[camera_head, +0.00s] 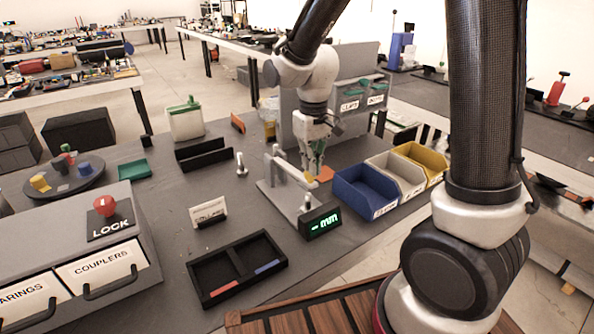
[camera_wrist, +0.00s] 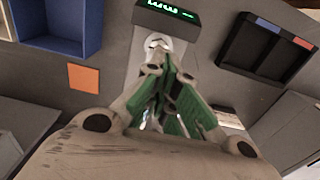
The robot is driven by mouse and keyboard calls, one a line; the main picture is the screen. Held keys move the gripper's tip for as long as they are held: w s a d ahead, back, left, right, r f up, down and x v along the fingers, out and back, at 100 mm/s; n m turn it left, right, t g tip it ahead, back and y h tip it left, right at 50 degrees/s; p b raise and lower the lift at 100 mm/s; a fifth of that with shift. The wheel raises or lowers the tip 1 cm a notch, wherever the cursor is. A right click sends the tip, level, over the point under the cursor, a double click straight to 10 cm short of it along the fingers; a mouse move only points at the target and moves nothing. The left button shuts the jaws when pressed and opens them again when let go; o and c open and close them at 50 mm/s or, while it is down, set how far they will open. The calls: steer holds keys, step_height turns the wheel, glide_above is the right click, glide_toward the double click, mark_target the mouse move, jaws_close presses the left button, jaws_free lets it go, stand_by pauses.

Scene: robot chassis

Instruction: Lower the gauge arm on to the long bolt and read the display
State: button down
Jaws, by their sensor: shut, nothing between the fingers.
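The gauge stands on a grey base plate (camera_head: 272,197). Its pale arm (camera_head: 291,170) slopes down toward the near end. The display (camera_head: 320,223) is lit green and shows a dash and "mm"; in the wrist view the display (camera_wrist: 168,10) is upside down. A small metal piece, perhaps a bolt (camera_head: 306,202), stands by the arm's near end; contact is unclear. Another bolt (camera_head: 241,164) stands upright on the bench, left of the gauge. My gripper (camera_head: 316,173), with green finger pads, is shut and empty just behind the gauge arm; its fingertips (camera_wrist: 167,62) hide part of the gauge.
Blue (camera_head: 361,195), grey and yellow bins stand right of the gauge. A black two-part tray (camera_head: 237,270) lies in front, with a small sign (camera_head: 208,213) behind it. A drawer unit (camera_head: 75,255) with a red LOCK knob is at left. An orange square (camera_wrist: 84,79) lies beside the gauge.

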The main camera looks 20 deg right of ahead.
steer(key=shift+f, duration=1.55)
steer(key=shift+r, duration=3.55)
steer(key=s+d+r+m+t, duration=0.1)
steer(key=s+d+r+t, duration=0.1)
steer(key=s+d+r, duration=0.3)
steer(key=s+d+r+m+t, duration=0.2)
steer(key=s+d+r, duration=0.4)
steer(key=s+d, duration=0.4)
steer(key=s, duration=0.4)
steer(key=shift+r+m, duration=0.25)
steer(key=shift+m, duration=0.05)
